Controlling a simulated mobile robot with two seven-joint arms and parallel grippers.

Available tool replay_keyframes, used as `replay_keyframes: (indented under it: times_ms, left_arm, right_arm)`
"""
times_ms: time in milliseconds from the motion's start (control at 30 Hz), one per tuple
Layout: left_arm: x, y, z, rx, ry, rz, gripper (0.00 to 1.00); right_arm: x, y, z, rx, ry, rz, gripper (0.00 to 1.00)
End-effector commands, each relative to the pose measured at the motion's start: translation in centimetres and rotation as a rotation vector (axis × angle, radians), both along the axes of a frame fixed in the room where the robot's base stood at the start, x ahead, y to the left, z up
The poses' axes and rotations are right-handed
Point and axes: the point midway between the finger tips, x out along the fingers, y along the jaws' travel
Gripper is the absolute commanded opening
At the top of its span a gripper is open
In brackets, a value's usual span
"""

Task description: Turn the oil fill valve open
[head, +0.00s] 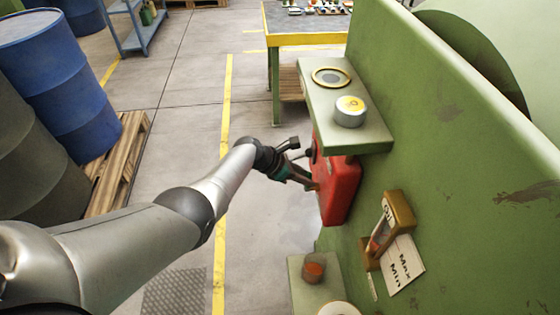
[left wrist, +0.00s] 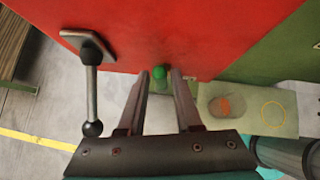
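My left gripper (head: 312,184) is beside the red box (head: 342,190) on the green machine's side. In the left wrist view, its two fingers (left wrist: 160,74) are apart, with a small green knob (left wrist: 159,72) between or just beyond their tips; I cannot tell whether they touch it. A metal lever (left wrist: 91,90) with a black ball end hangs from the red box (left wrist: 190,30), left of the fingers. An oil gauge (head: 396,212) with a Max/Min label sits right of the box. I cannot tell which part is the oil fill valve.
An upper green shelf (head: 330,105) juts out above the red box, carrying a round metal cap (head: 350,112). Blue barrels (head: 60,95) on a pallet stand left. Floor between is clear.

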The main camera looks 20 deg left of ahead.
Motion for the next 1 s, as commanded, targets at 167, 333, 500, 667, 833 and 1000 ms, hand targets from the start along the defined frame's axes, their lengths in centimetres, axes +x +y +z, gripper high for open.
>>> replay_keyframes:
  times_ms: [167, 333, 500, 667, 833, 1000]
  left_arm:
    - [-1.0, 1.6, 2.3, 0.002, 0.001, 0.001, 0.33]
    - [-2.1, 3.4, 4.3, 0.004, 0.000, 0.001, 0.33]
    - [-3.3, 5.1, 6.3, 0.005, 0.000, 0.000, 0.33]
    - [-4.3, 6.6, 7.9, 0.004, 0.003, 0.000, 0.33]
    - [-4.9, 7.7, 9.0, 0.003, 0.002, 0.001, 0.33]
    - [-5.2, 8.0, 9.4, 0.003, 0.003, 0.000, 0.33]
  right_arm:
    - [0.0, 0.0, 2.5, 0.000, 0.000, 0.000, 0.50]
    - [0.0, 0.0, 4.4, 0.001, 0.000, 0.000, 0.50]
    - [0.0, 0.1, 5.8, 0.001, 0.000, 0.000, 0.50]
    - [0.0, 0.1, 6.7, 0.001, 0.000, 0.000, 0.50]
    - [0.0, 0.1, 7.1, 0.001, 0.000, 0.000, 0.50]
    - [0.0, 0.1, 7.2, 0.001, 0.000, -0.001, 0.50]
